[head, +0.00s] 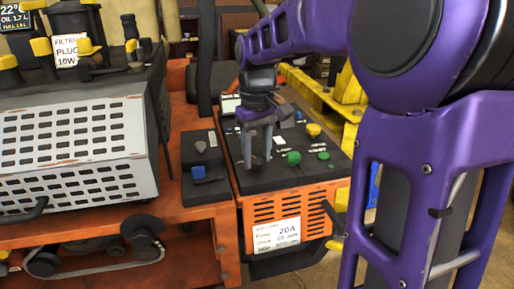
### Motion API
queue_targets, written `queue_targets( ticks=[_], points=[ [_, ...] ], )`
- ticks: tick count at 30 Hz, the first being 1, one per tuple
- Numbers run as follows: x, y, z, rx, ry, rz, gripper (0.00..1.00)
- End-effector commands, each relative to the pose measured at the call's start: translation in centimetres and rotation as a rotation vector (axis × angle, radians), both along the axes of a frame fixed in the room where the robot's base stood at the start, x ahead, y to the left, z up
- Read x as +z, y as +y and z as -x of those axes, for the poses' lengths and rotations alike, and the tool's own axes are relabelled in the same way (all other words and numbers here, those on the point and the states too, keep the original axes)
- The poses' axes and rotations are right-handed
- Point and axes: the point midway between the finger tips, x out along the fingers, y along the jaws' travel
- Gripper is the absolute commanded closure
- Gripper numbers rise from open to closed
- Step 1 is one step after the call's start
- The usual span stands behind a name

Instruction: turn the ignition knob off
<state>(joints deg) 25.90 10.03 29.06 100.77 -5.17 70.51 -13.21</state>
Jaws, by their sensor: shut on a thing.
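My gripper (257,160) points down onto the dark control panel (325,170) on top of the orange box. Its fingers are shut on a small dark knob at the panel's left part, which I take for the ignition knob. The fingers hide most of this knob, so I cannot tell which way it is turned. To its right on the panel are a green knob (293,158), a flatter green button (323,155) and a yellow knob (313,130).
A smaller dark box with a blue switch (198,173) stands left of the panel. A white perforated engine cover (75,150) with yellow caps fills the left. A label (275,236) is on the orange box's front. My purple arm covers the right side.

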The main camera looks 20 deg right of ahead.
Motion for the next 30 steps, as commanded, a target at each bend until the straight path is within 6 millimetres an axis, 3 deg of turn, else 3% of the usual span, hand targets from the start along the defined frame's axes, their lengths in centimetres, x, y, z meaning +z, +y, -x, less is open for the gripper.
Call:
queue_targets(
  ticks=[23,24,28,30],
  points=[
    [-0.02,0.00,-0.01,0.101,0.000,0.000,1.00],
    [-0.02,0.00,-0.01,0.101,0.000,0.000,0.44],
    [-0.02,0.00,-0.01,0.100,0.000,0.000,0.21],
    [-0.02,0.00,-0.01,0.100,0.000,0.000,0.21]
  ],
)
